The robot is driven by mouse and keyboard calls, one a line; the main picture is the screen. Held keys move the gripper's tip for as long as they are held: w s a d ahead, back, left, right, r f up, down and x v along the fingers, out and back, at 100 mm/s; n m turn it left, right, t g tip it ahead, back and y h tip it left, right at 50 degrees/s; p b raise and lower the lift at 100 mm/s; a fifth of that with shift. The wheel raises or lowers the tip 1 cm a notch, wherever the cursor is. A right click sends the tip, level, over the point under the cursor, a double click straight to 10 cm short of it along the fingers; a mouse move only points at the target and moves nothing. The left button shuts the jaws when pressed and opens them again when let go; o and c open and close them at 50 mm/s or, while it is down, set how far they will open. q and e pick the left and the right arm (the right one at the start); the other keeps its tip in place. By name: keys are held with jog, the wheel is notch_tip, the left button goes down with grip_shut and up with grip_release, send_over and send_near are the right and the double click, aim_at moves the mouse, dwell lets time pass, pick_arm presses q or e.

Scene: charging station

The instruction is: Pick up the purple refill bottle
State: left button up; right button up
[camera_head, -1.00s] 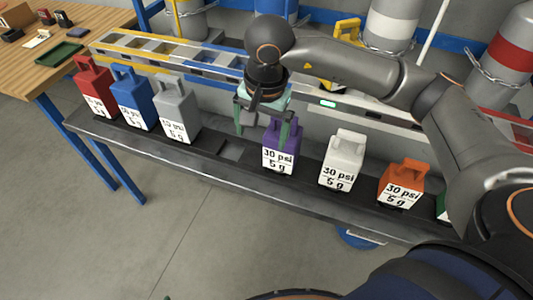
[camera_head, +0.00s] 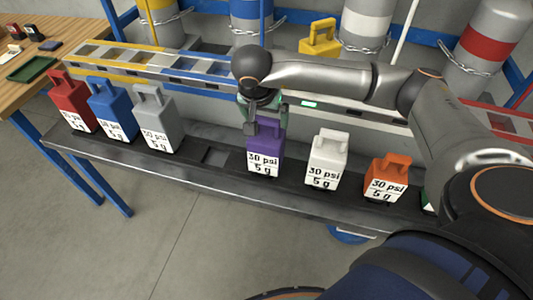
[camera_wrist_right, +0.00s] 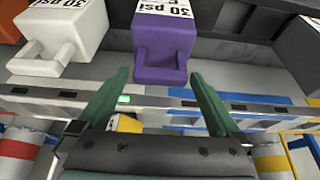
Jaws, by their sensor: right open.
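The purple refill bottle (camera_head: 265,151) stands upright in the rack in the head view, its white label reading "30 psi 5 g". My right gripper (camera_head: 266,122) is at the top of the bottle, around or just behind its handle. In the right wrist view the purple bottle (camera_wrist_right: 163,40) is at the top centre, its handle pointing toward the open green fingers (camera_wrist_right: 160,95). The fingers are wide apart, one to each side of the handle, with nothing between them gripped. My left gripper is not in view.
A white bottle (camera_head: 327,160) and an orange bottle (camera_head: 386,178) stand to the right. Grey (camera_head: 156,120), blue (camera_head: 113,110) and red (camera_head: 74,102) bottles stand to the left, past an empty slot (camera_head: 214,156). A coloured rail (camera_head: 170,66) and chained cylinders are behind.

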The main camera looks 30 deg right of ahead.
jog(key=shift+x, duration=1.4)
grip_shut()
jog(key=shift+w+r, duration=0.15)
